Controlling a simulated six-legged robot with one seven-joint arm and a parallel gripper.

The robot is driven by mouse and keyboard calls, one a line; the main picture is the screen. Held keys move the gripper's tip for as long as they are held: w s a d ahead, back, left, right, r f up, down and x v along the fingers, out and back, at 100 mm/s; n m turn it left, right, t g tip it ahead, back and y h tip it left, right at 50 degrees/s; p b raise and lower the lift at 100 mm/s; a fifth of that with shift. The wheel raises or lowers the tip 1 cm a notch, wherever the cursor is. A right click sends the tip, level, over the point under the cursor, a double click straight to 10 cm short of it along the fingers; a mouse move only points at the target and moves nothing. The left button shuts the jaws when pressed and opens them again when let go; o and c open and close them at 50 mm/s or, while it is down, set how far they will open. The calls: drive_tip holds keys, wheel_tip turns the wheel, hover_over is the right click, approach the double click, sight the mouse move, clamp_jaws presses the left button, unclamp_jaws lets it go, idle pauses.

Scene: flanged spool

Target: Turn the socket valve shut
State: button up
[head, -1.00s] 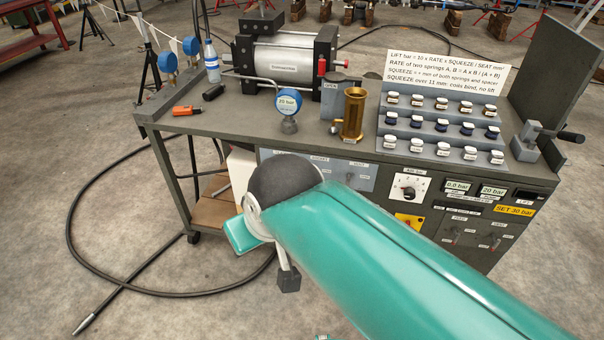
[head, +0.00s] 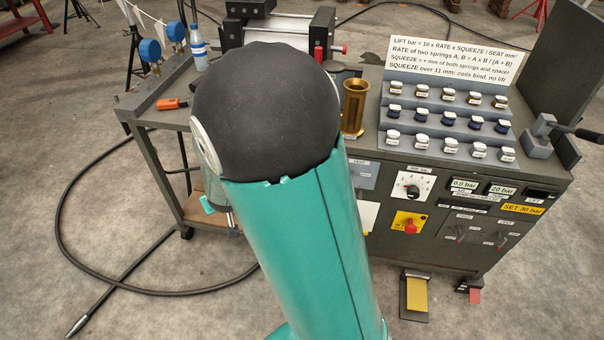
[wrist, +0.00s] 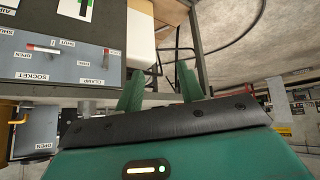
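The socket valve (wrist: 42,49) shows in the wrist view at the left. It is a small lever with a red end on a blue-grey panel (wrist: 45,72) marked SOCKET, OPEN and SHUT; I cannot tell which mark it points to. A clamp lever (wrist: 107,53) sits right of it on the same panel. My gripper (wrist: 159,70) is open, its two green fingers apart with nothing seen between them. It is right of both levers in the wrist view, not touching the valve. In the head view my arm hides the gripper and most of that panel (head: 363,176).
A crank handle (head: 575,131) juts out at the right. A hose (head: 85,275) lies on the floor. Pedals (head: 417,295) stand below the bench.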

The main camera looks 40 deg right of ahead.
drive_tip(key=d+f+h, duration=0.5)
drive_tip(key=d+f, duration=0.3)
drive_tip(key=f, duration=0.3)
drive_tip(key=s+d+f+n+t+h, duration=0.2)
drive_tip(key=s+d+n+h, duration=0.15)
drive_tip(key=d, duration=0.25)
drive_tip(key=s+d+f+n+t+h, duration=0.1)
drive_tip(key=s+d+n+h, duration=0.1)
drive_tip(key=d+n+h, duration=0.3)
drive_tip(key=shift+m+y, duration=0.65)
drive_tip(key=shift+m, duration=0.1)
drive_tip(key=x, duration=1.3)
drive_tip(key=shift+d+r, duration=0.1)
drive_tip(key=shift+d, duration=0.4)
